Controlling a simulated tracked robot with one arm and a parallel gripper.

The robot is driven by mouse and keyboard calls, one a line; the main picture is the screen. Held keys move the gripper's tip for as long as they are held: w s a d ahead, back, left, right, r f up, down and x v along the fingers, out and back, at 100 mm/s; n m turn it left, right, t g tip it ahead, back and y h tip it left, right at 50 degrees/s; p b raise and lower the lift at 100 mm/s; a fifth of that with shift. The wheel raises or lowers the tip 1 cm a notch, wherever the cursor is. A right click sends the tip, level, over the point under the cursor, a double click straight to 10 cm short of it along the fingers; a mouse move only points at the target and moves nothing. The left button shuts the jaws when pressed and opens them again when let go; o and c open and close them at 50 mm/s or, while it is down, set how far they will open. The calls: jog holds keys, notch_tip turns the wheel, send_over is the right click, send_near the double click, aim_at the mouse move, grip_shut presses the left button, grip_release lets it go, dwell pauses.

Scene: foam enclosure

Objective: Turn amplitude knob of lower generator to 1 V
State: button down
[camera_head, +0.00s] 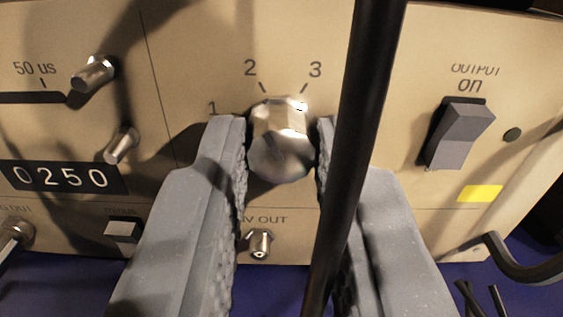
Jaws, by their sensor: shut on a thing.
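The amplitude knob (281,145) is a shiny metal knob on the beige front panel of the generator (205,70). Marks 1, 2 and 3 show around it: 1 at its left, 2 and 3 above it. My gripper (283,150) has its two grey, textured fingers on the left and right sides of the knob and is shut on it. Which mark the knob points to cannot be told clearly. A thick black rod or cable crosses in front of the right finger and hides part of it and of the panel.
An output rocker switch (461,135) and a yellow label (480,193) are at the right. A 0250 display (62,178) and small metal levers (94,74) are at the left. A metal connector (260,244) sits below the knob. A black handle (520,268) curves at the lower right.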

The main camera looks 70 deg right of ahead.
jog(key=shift+a+f+n, duration=0.1)
jog(key=shift+n, duration=1)
jog(key=n+p, duration=0.2)
jog(key=shift+n, duration=0.4)
jog(key=shift+s+r+n+p, duration=0.1)
jog(key=shift+r+n+p, duration=0.1)
jog(key=shift+n+p, duration=0.75)
jog(key=shift+f+n+p, duration=0.15)
jog(key=shift+n+p, duration=0.45)
jog(key=shift+n, duration=0.85)
jog(key=shift+a, duration=0.1)
